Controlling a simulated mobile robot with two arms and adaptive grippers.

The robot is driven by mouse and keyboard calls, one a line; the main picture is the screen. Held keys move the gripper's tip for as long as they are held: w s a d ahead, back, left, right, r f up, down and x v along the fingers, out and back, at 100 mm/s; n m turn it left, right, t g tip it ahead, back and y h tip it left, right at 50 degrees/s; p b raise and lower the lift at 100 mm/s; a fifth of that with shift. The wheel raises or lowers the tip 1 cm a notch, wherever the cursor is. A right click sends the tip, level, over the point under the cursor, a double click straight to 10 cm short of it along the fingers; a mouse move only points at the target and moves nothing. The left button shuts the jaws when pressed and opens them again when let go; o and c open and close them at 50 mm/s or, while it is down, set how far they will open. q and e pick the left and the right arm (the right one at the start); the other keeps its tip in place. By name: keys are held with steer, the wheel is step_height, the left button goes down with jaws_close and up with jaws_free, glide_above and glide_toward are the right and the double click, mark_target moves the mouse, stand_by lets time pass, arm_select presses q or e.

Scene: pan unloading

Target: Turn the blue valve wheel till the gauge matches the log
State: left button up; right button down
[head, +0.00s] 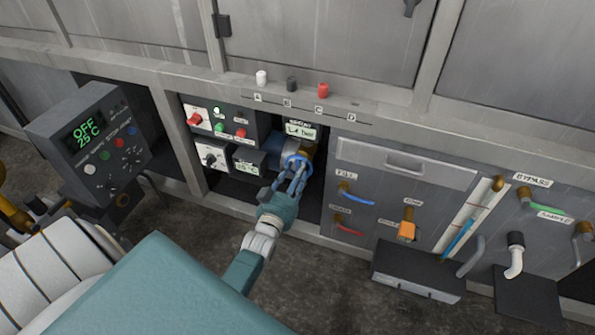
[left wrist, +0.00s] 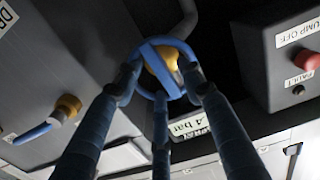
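The blue valve wheel (head: 297,163) sits on a brass-coloured stem in the dark recess at the middle of the panel. It also shows at the centre of the left wrist view (left wrist: 166,62). My left gripper (head: 295,172) reaches up to it, and its three blue fingers are set around the rim, with the tips at the rim in the left wrist view (left wrist: 160,80). A small pressure gauge display (head: 301,132) is just above the wheel; it reads in bar, and its full figure is too small to read surely. I cannot make out a log. My right gripper is not in view.
A control box with pump switches (head: 222,123) and a small readout box (head: 248,161) stand close left of the wheel. A grey drawer panel (head: 365,153) with blue and red handles is close right. A black box (head: 415,272) juts out lower right.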

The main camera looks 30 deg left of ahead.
arm_select(q)
steer(key=shift+s, duration=0.1)
steer(key=v, duration=1.1)
steer(key=shift+s, duration=0.4)
steer(key=shift+d, duration=0.1)
